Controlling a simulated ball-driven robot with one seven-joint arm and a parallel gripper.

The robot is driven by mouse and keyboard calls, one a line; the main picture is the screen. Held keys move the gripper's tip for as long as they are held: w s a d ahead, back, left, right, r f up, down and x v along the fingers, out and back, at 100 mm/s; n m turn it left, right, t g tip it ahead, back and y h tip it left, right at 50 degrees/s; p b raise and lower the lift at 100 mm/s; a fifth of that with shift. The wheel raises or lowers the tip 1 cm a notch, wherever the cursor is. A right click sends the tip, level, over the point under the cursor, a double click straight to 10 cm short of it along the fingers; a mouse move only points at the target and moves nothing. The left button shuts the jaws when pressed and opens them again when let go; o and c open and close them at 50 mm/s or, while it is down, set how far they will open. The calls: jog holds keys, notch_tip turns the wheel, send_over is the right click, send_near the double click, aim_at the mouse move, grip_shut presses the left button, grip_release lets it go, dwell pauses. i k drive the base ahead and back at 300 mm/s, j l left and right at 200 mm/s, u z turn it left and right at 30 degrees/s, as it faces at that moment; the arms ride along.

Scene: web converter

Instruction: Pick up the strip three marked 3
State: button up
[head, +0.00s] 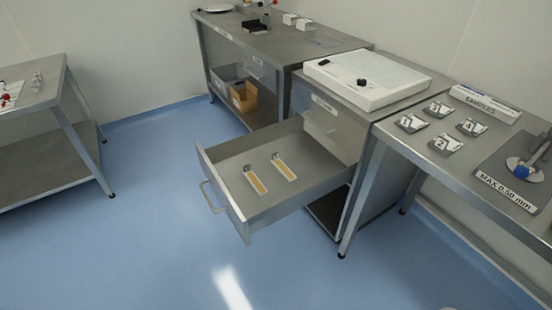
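Several small grey pieces with black-and-white number tags lie on the right bench: one at the left (411,123), one at the back (438,109), one at the front (446,144) and one at the right (473,127). The digits are too small to read surely, so I cannot tell which is marked 3. Two flat yellowish strips with small upright tags, a left one (255,180) and a right one (284,168), lie in the open drawer (325,174). Their tags are unreadable too. My gripper is not in view.
The drawer juts out over the blue floor from under a bench bearing a white light-box-like panel (385,85). A labelled white box (486,102) and a gauge on a dark mat (500,178) stand on the right bench. Floor before the drawer is clear.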

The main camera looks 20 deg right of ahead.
aim_at(283, 169)
jog(key=i+j+z, duration=0.35)
jog(key=i+j, duration=0.35)
jog(key=i, duration=0.35)
jog(key=i+j+z, duration=0.35)
jog(key=i+j, duration=0.65)
